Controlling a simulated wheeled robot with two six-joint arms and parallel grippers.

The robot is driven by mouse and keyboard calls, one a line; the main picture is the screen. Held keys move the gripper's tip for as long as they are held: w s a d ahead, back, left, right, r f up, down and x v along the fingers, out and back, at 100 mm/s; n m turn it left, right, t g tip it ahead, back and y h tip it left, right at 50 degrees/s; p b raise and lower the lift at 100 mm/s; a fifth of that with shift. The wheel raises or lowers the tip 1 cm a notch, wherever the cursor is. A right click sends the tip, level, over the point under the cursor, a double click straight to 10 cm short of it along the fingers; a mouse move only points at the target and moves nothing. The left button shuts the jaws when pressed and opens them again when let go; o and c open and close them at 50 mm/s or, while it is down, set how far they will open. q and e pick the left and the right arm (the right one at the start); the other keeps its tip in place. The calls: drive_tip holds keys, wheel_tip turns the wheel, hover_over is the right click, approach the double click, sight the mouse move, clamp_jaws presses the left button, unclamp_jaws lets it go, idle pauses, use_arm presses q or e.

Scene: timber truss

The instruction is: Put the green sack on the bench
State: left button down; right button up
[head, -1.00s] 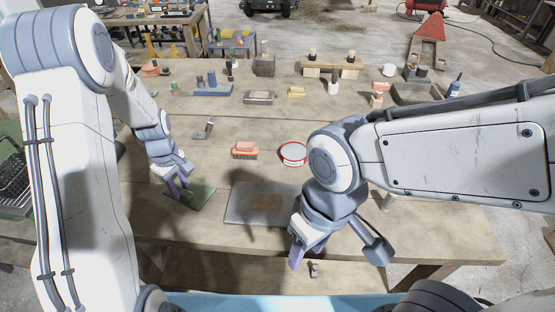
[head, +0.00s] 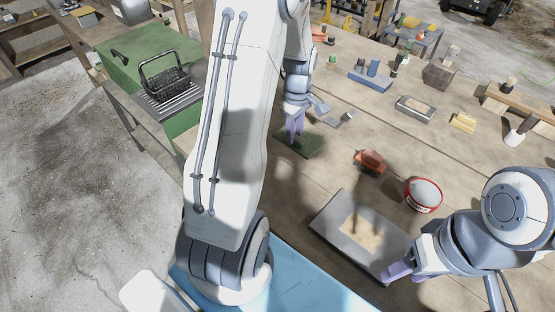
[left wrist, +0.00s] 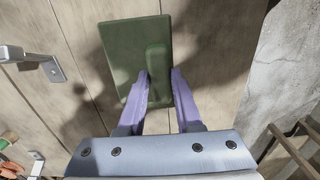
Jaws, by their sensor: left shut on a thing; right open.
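A flat green board with a raised green grip (head: 303,143) lies on the wooden workbench (head: 330,170); it also shows in the left wrist view (left wrist: 128,45). It looks like a rigid float. My left gripper (head: 295,127) is above it, its fingers down around the grip and shut on it, also in the left wrist view (left wrist: 162,95). The board looks flat on the wood; I cannot tell any gap below it. No limp green sack can be made out. My right gripper (head: 408,273) is open and empty beside the grey metal tray.
A green bench (head: 118,52) at the left carries a black crate (head: 168,80). A grey tray (head: 335,212), a brush (head: 371,160), a red-rimmed tin (head: 423,194) and a scraper (head: 345,118) lie on the workbench. Bare floor (head: 80,180) is at the left.

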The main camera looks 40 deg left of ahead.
use_arm(q)
drive_tip(key=s+a+f, duration=0.1)
drive_tip(key=s, duration=0.1)
drive_tip(key=s+a+f+p, duration=0.1)
drive_tip(key=s+f, duration=0.1)
drive_tip(key=s+a+f, duration=0.1)
drive_tip(key=s, duration=0.2)
drive_tip(key=shift+a+f, duration=0.15)
drive_tip(key=shift+f, duration=0.05)
drive_tip(key=shift+s+f, duration=0.1)
drive_tip(key=shift+f, duration=0.15)
wheel_tip(320, 180, down, 3)
drive_tip(key=shift+f+p, duration=0.1)
drive_tip(key=shift+p, duration=0.5)
drive_tip(key=shift+f, duration=0.25)
drive_tip(key=shift+f, duration=0.15)
drive_tip(key=c, duration=0.6)
unclamp_jaws()
